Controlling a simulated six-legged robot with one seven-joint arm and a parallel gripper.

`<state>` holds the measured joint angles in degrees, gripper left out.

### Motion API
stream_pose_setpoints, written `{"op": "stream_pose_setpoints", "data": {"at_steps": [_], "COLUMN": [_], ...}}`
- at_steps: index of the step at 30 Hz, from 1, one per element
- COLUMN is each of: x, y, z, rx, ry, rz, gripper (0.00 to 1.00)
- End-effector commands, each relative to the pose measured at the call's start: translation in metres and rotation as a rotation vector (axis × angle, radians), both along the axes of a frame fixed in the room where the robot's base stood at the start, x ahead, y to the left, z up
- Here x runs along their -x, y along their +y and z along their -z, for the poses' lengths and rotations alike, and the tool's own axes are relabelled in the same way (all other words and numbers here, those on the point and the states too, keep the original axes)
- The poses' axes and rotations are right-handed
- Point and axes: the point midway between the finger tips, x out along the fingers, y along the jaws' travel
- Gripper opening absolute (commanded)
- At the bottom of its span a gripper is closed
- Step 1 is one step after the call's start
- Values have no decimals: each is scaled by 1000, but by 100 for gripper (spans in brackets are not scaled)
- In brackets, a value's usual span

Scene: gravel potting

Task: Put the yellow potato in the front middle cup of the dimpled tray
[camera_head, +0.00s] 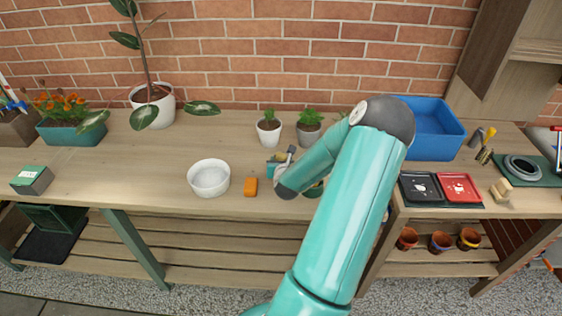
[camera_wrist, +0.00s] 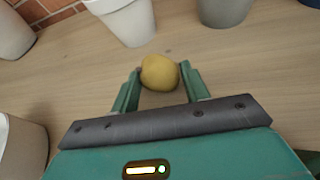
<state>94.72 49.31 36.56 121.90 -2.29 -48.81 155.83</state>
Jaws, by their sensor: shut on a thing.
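The yellow potato (camera_wrist: 159,73) sits between the two green fingertips of my gripper (camera_wrist: 158,80) in the wrist view, and the gripper is shut on it. The potato is at or just above the wooden bench top; I cannot tell if it touches. In the head view my gripper (camera_head: 279,163) is over the middle of the bench, partly behind my arm, and the potato is hidden there. I cannot make out the dimpled tray in either view. A dark green edge (camera_head: 314,190) shows beside my arm, but I cannot tell what it belongs to.
Two potted plants (camera_head: 269,131) (camera_head: 309,127) stand behind my gripper. A blue bin (camera_head: 433,145) and black and red trays (camera_head: 420,188) (camera_head: 459,188) are at right.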

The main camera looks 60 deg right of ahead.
Motion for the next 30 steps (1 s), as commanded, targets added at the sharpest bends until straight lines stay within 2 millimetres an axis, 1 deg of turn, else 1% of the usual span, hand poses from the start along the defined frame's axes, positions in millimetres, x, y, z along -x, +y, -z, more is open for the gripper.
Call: {"op": "stream_pose_setpoints", "data": {"at_steps": [6,10,11,12,14,22,25,29,30], "x": [-2,-2,-2,-1,-1,-1,-1,9,12], "y": [1,1,1,1,1,1,0,13,19], "z": [0,3,3,3,3,2,-2,-8,-11], "rx": [1,0,0,1,1,1,3,1,1], "ry": [0,0,0,-1,-1,-1,0,1,1], "rz": [0,0,0,0,0,0,-1,1,0], "gripper": [22,22,49,57,67,67,67,67,67]}}
